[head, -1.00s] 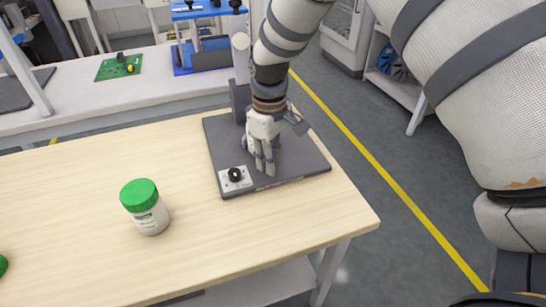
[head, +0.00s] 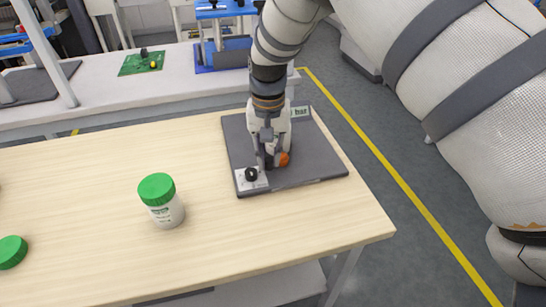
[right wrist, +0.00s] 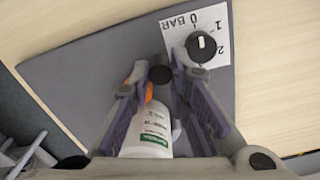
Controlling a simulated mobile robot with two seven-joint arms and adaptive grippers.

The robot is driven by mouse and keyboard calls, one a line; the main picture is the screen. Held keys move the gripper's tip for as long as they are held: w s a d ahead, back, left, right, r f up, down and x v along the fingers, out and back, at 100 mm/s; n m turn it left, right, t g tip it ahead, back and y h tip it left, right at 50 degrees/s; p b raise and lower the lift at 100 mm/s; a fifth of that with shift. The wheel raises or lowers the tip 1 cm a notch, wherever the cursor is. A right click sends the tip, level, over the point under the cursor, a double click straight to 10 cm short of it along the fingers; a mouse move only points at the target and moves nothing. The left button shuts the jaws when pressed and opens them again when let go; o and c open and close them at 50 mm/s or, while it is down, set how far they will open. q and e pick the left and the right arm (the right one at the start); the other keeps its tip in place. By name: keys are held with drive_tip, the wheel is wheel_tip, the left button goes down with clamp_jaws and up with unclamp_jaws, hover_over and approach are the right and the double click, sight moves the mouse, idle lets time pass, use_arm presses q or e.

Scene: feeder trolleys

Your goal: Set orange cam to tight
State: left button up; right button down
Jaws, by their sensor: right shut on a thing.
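The orange cam (head: 284,159) is on a dark grey base plate (head: 315,172) at the right end of the table, largely hidden by my right gripper (head: 271,162). In the right wrist view, orange shows beside the left finger (right wrist: 148,91). A black round end piece (right wrist: 160,73) sits between the fingertips of my right gripper (right wrist: 158,82), which is shut on it. It looks like part of the cam, but the joint is hidden. A white bottle with a green label (right wrist: 152,140) stands close behind the fingers. My left gripper is out of view.
A black dial knob (right wrist: 201,46) on a white scale card (right wrist: 178,38) is at the plate's near corner. A green-lidded jar (head: 160,203) and a green lid (head: 12,252) are on the wooden table. A white bench (head: 100,92) is behind.

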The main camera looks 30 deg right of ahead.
drive_tip(key=m, duration=0.1)
drive_tip(key=w+m, duration=0.1)
drive_tip(key=m, duration=0.1)
drive_tip(key=shift+w+f, duration=0.15)
drive_tip(key=shift+f, duration=0.1)
drive_tip(key=shift+w+m+b, duration=0.25)
drive_tip(key=shift+m, duration=0.4)
drive_tip(key=shift+w+m+b, duration=0.2)
drive_tip(key=shift+m, duration=0.45)
drive_tip(key=shift+r, duration=0.15)
drive_tip(key=c, duration=1.5)
unclamp_jaws()
drive_tip(key=shift+w, duration=0.15)
wheel_tip(320, 180, up, 12)
